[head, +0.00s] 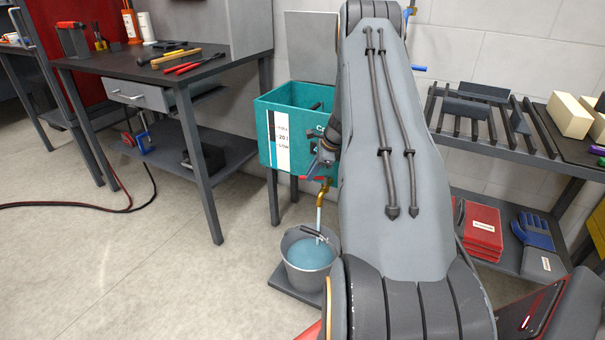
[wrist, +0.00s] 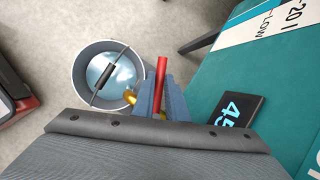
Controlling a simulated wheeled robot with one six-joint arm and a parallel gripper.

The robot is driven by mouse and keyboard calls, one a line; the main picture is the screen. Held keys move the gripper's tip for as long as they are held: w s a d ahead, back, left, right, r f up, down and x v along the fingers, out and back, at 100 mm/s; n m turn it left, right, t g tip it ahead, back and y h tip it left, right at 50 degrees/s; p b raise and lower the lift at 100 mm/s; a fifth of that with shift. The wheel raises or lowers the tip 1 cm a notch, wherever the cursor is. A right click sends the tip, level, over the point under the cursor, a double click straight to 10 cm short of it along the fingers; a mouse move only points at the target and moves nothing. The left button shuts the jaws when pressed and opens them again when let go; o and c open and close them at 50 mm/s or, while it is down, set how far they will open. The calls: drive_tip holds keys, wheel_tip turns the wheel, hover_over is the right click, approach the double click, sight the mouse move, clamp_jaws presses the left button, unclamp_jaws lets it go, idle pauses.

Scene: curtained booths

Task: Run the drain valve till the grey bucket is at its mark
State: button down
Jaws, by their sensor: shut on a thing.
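The grey bucket (head: 312,281) stands upright below the brass drain valve (head: 324,190). A stream of water (head: 318,218) runs from the valve into it. Blue water lies inside the bucket, some way below the rim; I cannot make out a mark. The bucket also shows in the wrist view (wrist: 78,84), with its dark-gripped handle across the top. My gripper (wrist: 161,100) is shut on the valve's red lever (wrist: 161,72). In the head view my gripper (head: 319,165) is at the tank's lower front, partly hidden by my arm.
The teal tank (head: 268,118) has a white level strip reading "20 l" and "LOW". The bucket stands on a dark plate (head: 290,289). A workbench (head: 120,64) stands left, a rack (head: 480,143) right. Floor at left is open.

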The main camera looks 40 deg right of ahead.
drive_tip(key=shift+w, duration=0.1)
drive_tip(key=c, duration=1.8)
unclamp_jaws()
drive_tip(key=shift+o, duration=0.2)
drive_tip(key=shift+r, duration=0.1)
drive_tip(key=p+v, duration=0.1)
drive_tip(key=v, duration=0.6)
drive_tip(key=shift+r, duration=0.3)
